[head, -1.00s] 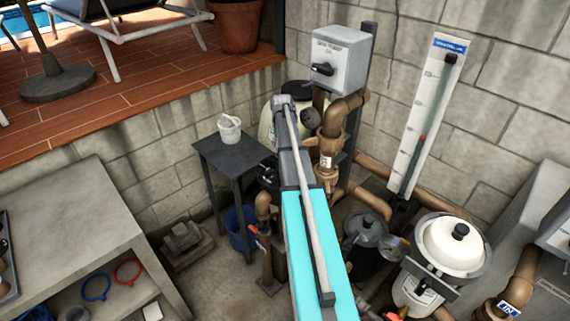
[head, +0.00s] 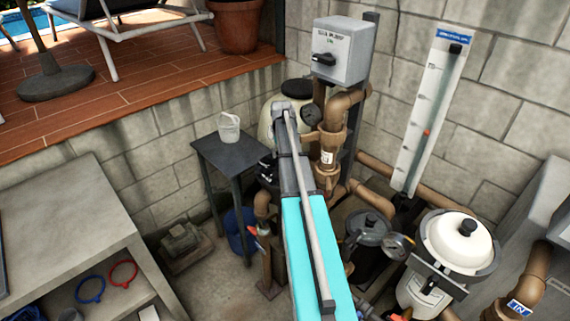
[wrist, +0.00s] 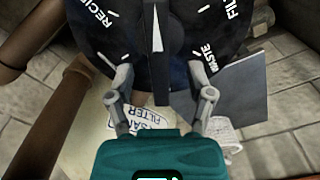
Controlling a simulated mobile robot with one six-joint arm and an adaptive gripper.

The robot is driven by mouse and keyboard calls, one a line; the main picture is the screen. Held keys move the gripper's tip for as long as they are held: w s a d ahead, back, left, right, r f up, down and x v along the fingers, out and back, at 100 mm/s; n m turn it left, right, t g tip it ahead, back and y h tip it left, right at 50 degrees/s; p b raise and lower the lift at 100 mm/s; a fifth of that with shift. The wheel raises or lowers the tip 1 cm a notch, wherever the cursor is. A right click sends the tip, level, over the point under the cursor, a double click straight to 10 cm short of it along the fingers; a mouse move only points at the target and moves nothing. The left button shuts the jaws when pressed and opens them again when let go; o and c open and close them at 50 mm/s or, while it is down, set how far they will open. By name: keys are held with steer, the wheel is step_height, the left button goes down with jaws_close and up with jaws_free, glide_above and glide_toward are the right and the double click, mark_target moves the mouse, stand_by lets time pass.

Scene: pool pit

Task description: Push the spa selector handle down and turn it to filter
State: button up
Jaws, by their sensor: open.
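The spa selector valve shows in the wrist view as a black round top (wrist: 100,35) with white labels, among them RECIRC, FILTER (cut off) and WASTE. Its dark handle (wrist: 157,75) with a white pointer runs down the middle of the picture. My gripper (wrist: 160,80) is open, with one grey finger on each side of the handle's near end. I cannot tell whether the fingers touch it. In the head view my arm covers the gripper and most of the valve.
A grey pump switch box (head: 343,50), brown pipes (head: 347,104) and a white-lidded filter (head: 458,242) are to the right. A concrete shelf (head: 60,210) is at left.

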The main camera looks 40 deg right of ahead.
stand_by(0.3)
step_height(320, 180, up, 5)
steer(key=p, duration=0.4)
steer(key=shift+f+p, duration=0.2)
steer(key=shift+p, duration=0.1)
steer(key=shift+a, duration=0.1)
stand_by(0.3)
steer(key=s+a+n, duration=0.1)
steer(key=s+a, duration=0.1)
steer(key=a, duration=0.9)
steer(key=s+a+n, duration=0.1)
steer(key=s+a, duration=0.2)
steer(key=a, duration=0.9)
steer(key=s+a+n, duration=0.1)
steer(key=s+a, duration=0.5)
steer(key=a, duration=0.3)
steer(key=s+a+n, duration=0.2)
steer(key=s+a, duration=0.4)
steer(key=a, duration=0.3)
steer(key=shift+a, duration=0.4)
